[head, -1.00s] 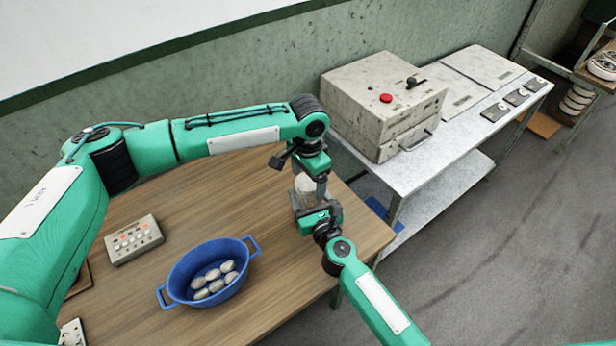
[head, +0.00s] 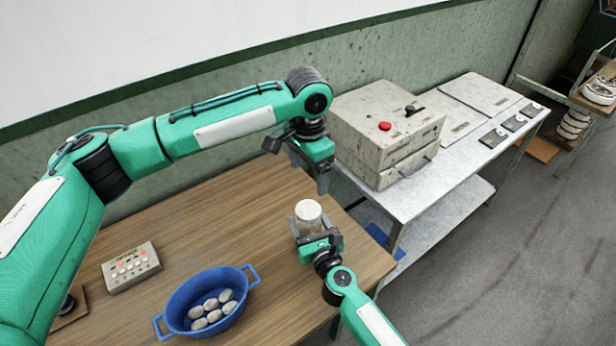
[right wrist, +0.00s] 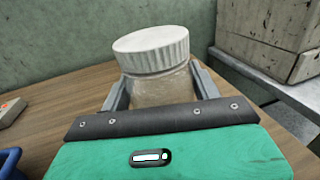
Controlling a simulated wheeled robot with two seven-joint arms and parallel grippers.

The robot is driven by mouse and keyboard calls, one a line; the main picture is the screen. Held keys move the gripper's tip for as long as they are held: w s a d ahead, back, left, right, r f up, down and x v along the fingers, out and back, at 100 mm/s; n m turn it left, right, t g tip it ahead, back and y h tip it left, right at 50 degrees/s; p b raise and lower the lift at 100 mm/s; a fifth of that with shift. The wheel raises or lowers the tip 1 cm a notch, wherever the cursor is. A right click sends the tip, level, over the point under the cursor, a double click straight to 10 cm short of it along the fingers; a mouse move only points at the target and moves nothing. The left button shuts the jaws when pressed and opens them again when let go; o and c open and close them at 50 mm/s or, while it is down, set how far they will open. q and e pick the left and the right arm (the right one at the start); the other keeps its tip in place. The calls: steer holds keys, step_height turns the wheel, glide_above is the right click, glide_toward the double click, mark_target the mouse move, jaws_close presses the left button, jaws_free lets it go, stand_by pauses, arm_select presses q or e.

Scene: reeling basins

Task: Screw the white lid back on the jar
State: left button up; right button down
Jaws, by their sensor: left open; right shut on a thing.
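The jar (head: 309,226) stands near the right end of the wooden table, clear-walled with pale brown contents in the right wrist view (right wrist: 160,88). The white lid (head: 308,210) sits on top of the jar's mouth; its ribbed rim shows in the right wrist view (right wrist: 151,50), where it looks slightly tilted. My right gripper (head: 309,236) is shut on the jar's body from the near side, one finger on each side. My left gripper (head: 323,183) is open and empty, above and behind the lid, apart from it.
A blue basin (head: 163,318) with several pale cocoons stands at the table's front. A grey button box (head: 131,268) lies to its left. A grey machine with a red button (head: 385,135) stands on the metal bench at the right. The table's middle is clear.

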steer(key=shift+c, duration=1.3)
jaws_free()
steer(key=b+v, duration=0.1)
steer(key=v, duration=1.1)
steer(key=shift+s+d+f+b, duration=0.1)
steer(key=shift+s+d+b, duration=0.05)
steer(key=shift+s+b, duration=0.25)
steer(key=shift+s+d, duration=0.2)
steer(key=shift+s, duration=0.25)
